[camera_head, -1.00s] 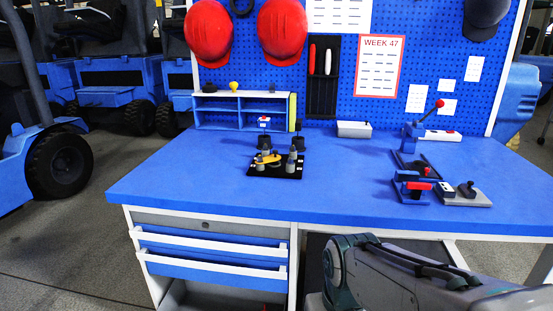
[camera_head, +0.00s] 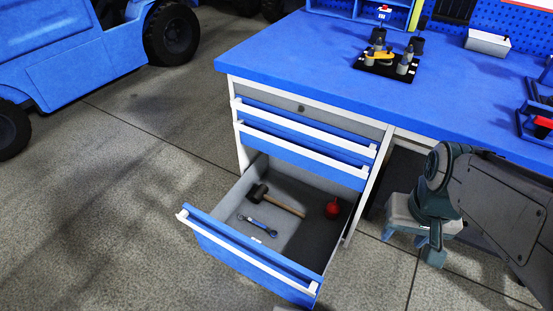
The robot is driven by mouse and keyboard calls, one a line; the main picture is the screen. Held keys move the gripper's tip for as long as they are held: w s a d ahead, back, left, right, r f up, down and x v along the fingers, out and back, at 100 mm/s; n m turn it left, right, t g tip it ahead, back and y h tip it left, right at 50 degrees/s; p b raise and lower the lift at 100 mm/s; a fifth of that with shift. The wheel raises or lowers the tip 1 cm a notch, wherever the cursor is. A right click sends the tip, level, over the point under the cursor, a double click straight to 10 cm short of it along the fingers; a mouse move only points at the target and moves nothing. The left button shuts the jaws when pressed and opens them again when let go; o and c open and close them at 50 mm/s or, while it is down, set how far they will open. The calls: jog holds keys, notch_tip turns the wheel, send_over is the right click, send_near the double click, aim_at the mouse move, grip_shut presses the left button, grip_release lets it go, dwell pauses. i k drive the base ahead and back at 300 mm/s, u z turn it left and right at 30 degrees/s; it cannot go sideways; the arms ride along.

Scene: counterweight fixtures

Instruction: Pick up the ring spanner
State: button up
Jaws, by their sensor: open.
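The ring spanner (camera_head: 257,226) lies flat on the floor of the open bottom drawer (camera_head: 245,252), near its front. A small red object (camera_head: 332,210) sits at the drawer's right side. My gripper (camera_head: 404,238) hangs outside the drawer to its right, beside the workbench, pointing down. It is open and looks empty, well apart from the spanner.
Two shut drawers (camera_head: 300,140) with white handles sit above the open one. The blue bench top (camera_head: 300,60) overhangs them and carries a black fixture plate (camera_head: 388,66) and a grey box (camera_head: 487,42). The floor left and front is clear; a blue vehicle (camera_head: 80,60) stands far left.

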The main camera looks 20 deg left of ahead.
aim_at(249, 219)
jog(key=u, duration=0.05)
jog(key=k, duration=0.5)
jog(key=u, duration=2.6)
jog(key=i, duration=2.25)
jog(key=z, duration=3.3)
jog(key=i, duration=0.3)
jog(key=u, duration=0.15)
